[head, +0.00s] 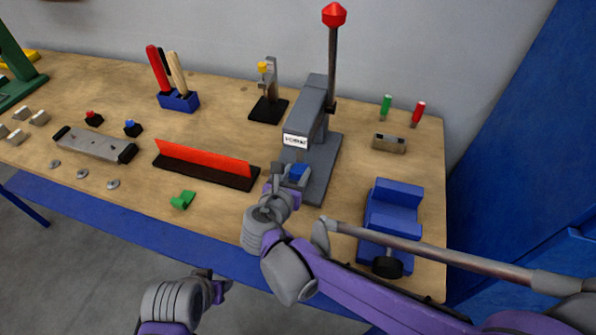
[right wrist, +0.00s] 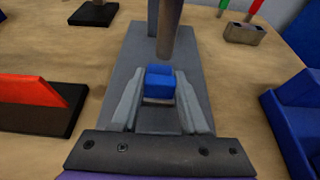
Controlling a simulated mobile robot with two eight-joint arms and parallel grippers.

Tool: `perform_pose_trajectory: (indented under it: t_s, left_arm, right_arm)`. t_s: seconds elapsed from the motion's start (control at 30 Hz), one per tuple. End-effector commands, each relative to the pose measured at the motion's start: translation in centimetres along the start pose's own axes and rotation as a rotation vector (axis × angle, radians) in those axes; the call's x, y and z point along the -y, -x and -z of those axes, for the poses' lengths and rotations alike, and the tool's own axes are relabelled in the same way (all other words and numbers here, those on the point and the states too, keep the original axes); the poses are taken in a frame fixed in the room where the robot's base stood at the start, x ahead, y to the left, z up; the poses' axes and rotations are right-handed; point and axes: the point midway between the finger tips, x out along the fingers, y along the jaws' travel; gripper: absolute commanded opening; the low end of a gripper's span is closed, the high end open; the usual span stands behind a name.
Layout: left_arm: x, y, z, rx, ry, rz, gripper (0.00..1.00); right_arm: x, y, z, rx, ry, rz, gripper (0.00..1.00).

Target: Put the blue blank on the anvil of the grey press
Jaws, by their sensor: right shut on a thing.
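The blue blank (head: 299,171) is at the front of the grey press (head: 312,108), below its head. My right gripper (head: 291,178) is shut on the blank. In the right wrist view the blank (right wrist: 160,83) sits between the two fingertips, over the press's grey base (right wrist: 205,95), close to the round ram (right wrist: 168,30). The anvil is hidden, and I cannot tell whether the blank touches it. My left gripper (head: 221,286) is low in front of the table, away from the press; its jaws are too small to read.
A blue vise (head: 393,212) stands right of the press on the wooden table (head: 225,120). A red strip on a dark base (head: 205,164) lies to the left, with a green piece (head: 183,200) in front. The press's red-knobbed lever (head: 333,50) rises high behind.

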Motion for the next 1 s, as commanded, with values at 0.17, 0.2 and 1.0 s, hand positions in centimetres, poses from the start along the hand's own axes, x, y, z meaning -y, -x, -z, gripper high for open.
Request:
perform_pose_trajectory:
  t_s: [0.17, 0.2, 1.0]
  left_arm:
    - [0.0, 0.1, 0.1, 0.0, 0.0, 0.0, 0.5]
    - [0.0, 0.1, 0.0, 0.0, 0.0, 0.0, 0.5]
    - [0.0, 0.3, 0.2, -0.001, 0.0, 0.0, 0.5]
  right_arm:
    - [0.0, 0.1, -0.1, -0.001, -0.001, -0.001, 0.0]
    - [0.0, 0.0, 0.0, -0.001, -0.001, -0.001, 0.0]
    - [-0.1, 2.9, -0.2, -0.001, -0.001, -0.005, 0.74]
